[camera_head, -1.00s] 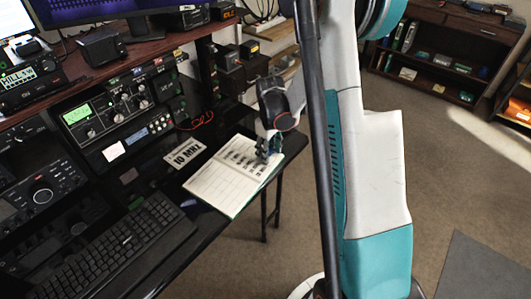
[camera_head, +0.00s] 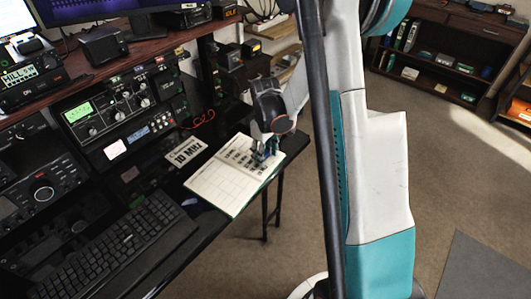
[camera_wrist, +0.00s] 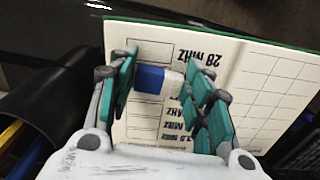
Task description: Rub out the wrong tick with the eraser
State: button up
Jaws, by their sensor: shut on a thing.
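An open logbook (camera_head: 222,187) lies on the desk's right end. Its printed page, with labels such as "28 MHZ", shows upside down in the wrist view beside a gridded page (camera_wrist: 275,90). My gripper (camera_head: 265,152) is over the printed page. In the wrist view my gripper (camera_wrist: 162,82) has its teal fingers shut on a blue eraser (camera_wrist: 149,79) with a white end. The eraser lies over the boxes beside the labels; I cannot tell whether it touches the paper. No tick can be made out; the fingers and eraser cover part of the page.
A "10 MHz" card (camera_head: 188,152) lies left of the logbook. A keyboard (camera_head: 115,245) is at the front left, and radio units (camera_head: 120,112) stand along the back. A dark round holder (camera_wrist: 40,110) is at the left in the wrist view.

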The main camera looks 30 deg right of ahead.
jog(key=shift+r+p, duration=1.65)
jog(key=shift+r, duration=1.25)
